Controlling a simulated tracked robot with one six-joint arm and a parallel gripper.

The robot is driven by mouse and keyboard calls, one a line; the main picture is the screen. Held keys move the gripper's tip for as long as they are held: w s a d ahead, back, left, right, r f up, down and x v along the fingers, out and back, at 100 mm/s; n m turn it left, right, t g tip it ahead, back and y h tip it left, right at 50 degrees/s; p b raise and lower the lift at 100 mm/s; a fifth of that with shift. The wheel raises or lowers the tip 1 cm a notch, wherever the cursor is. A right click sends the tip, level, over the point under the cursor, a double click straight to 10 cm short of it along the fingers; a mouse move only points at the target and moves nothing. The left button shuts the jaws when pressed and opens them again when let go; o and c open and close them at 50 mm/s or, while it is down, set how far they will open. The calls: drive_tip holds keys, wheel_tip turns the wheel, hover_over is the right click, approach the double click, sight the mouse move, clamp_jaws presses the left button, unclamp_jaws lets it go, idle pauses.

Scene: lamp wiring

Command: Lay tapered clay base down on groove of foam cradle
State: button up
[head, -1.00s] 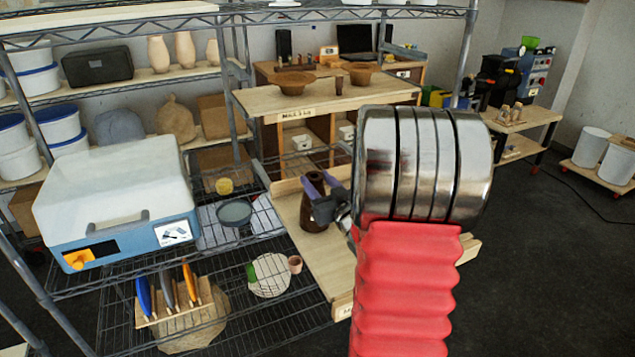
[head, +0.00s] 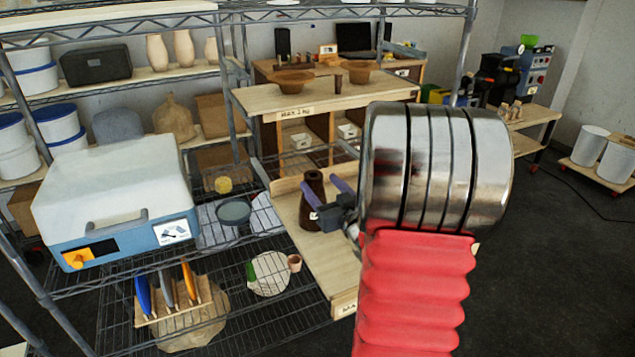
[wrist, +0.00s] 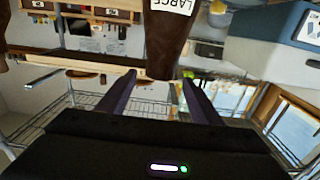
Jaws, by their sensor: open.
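The tapered clay base (head: 313,187) is dark brown and stands upright, narrow end up, on a light wooden board (head: 290,187). In the wrist view, which looks upside down, the base (wrist: 163,48) carries a white label reading "LARGE". My gripper (head: 325,188) is open beside it, its purple fingers pointing at it. One finger overlaps the base in the head view; the other is to its right. In the wrist view, the base's narrow end shows between the fingertips (wrist: 157,80), with gaps on both sides. I cannot make out the foam cradle; my arm covers much of the board.
A wire shelf rack on the left holds a blue-and-white box (head: 118,205), a grey bowl (head: 234,212) and a tool stand (head: 178,305). A wooden table (head: 315,95) with brown bowls stands behind. Open floor (head: 560,270) lies to the right.

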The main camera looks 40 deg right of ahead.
drive_tip(key=v, duration=0.8)
drive_tip(key=shift+s, duration=0.35)
drive_tip(key=shift+a+r, duration=0.1)
drive_tip(key=w+a+r+g, duration=0.25)
drive_tip(key=a+g, duration=0.45)
drive_tip(key=a, duration=0.6)
drive_tip(key=s+a+n+g+y, duration=0.1)
drive_tip(key=s+a+g+y, duration=0.1)
drive_tip(key=s+a, duration=0.5)
drive_tip(key=s+a+n+g+y, duration=0.2)
drive_tip(key=s+a, duration=0.5)
drive_tip(key=a, duration=0.6)
drive_tip(key=shift+a+f+g+y, duration=0.2)
drive_tip(key=shift+f+g+y, duration=0.2)
drive_tip(key=shift+y, duration=0.1)
drive_tip(key=shift+o, duration=0.3)
